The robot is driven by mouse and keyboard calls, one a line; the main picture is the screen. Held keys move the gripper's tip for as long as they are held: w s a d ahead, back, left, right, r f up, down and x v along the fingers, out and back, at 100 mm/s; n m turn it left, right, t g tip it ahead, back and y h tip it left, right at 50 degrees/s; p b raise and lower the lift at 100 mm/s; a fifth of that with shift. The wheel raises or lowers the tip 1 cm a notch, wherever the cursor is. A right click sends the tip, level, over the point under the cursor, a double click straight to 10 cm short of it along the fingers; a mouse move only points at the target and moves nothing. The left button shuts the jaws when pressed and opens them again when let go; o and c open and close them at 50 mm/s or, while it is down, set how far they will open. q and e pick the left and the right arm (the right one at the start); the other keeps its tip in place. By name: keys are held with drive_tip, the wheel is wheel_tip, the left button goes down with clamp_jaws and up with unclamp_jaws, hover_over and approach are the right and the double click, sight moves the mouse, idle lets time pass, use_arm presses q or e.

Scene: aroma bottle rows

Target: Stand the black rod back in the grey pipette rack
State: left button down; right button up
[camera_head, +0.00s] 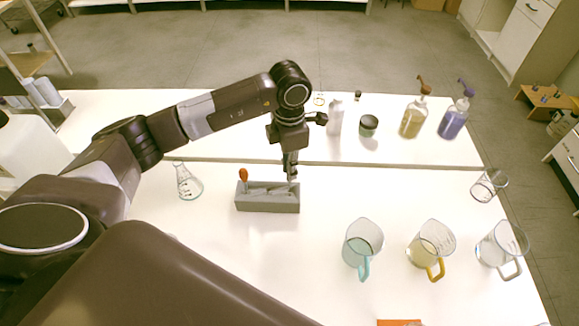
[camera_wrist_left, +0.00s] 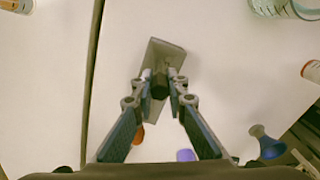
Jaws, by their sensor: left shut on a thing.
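The grey pipette rack (camera_head: 268,204) stands on the white table in the head view, and part of it (camera_wrist_left: 167,50) shows beyond the fingertips in the left wrist view. An orange-topped pipette (camera_head: 243,175) stands at the rack's left end. My left gripper (camera_head: 290,174) points down over the rack's right end. In the left wrist view, my left gripper (camera_wrist_left: 160,84) is shut on the black rod (camera_wrist_left: 159,91), seen nearly end-on. The rod's lower end is hidden, so I cannot tell whether it is in a slot. My right gripper is not in view.
A conical flask (camera_head: 188,184) stands left of the rack. Several handled beakers stand to the right, the nearest a teal-handled one (camera_head: 362,245). A white bottle (camera_head: 336,117), a dark-lidded jar (camera_head: 368,125) and pump bottles (camera_head: 414,118) stand behind. The table in front of the rack is clear.

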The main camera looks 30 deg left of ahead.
use_arm(q)
drive_tip(key=shift+f, duration=0.15)
drive_tip(key=shift+f+b, duration=0.95)
drive_tip(key=c, duration=1.8)
unclamp_jaws()
drive_tip(key=shift+c, duration=0.2)
drive_tip(key=shift+r+p, duration=1.45)
drive_tip(key=shift+r, duration=1.1)
